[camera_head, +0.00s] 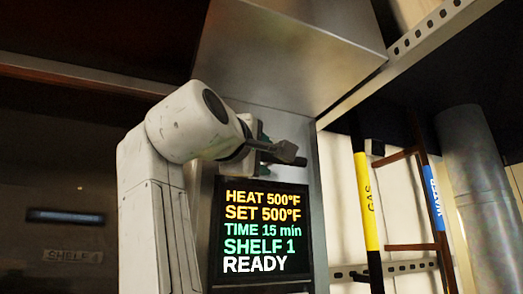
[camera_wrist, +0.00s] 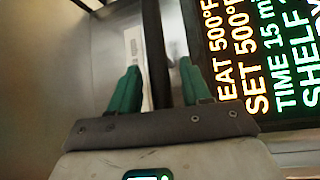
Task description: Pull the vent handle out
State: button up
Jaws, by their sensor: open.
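The vent handle, a dark bar (camera_wrist: 155,35), runs between the two green fingers of my gripper (camera_wrist: 157,70) in the wrist view. The fingers are apart, with a gap on each side of the bar, so I am open around it and not clamped. In the head view the handle's dark end (camera_head: 285,152) juts out to the right above the display panel. My gripper (camera_head: 262,140) is beside it there, mostly hidden behind my wrist and the handle. The handle's root is hidden in the head view.
A lit display panel (camera_head: 262,230) reading READY is just below the handle. A metal hood (camera_head: 285,55) overhangs above. A dark oven front (camera_head: 60,170) is at left. Yellow GAS (camera_head: 369,200) and blue WATER (camera_head: 433,198) pipes and a round duct (camera_head: 480,190) are at right.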

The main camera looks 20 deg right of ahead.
jog(key=shift+w+d+r, duration=0.1)
jog(key=shift+w+d, duration=0.25)
jog(key=shift+w, duration=0.05)
grip_shut()
dwell(0.4)
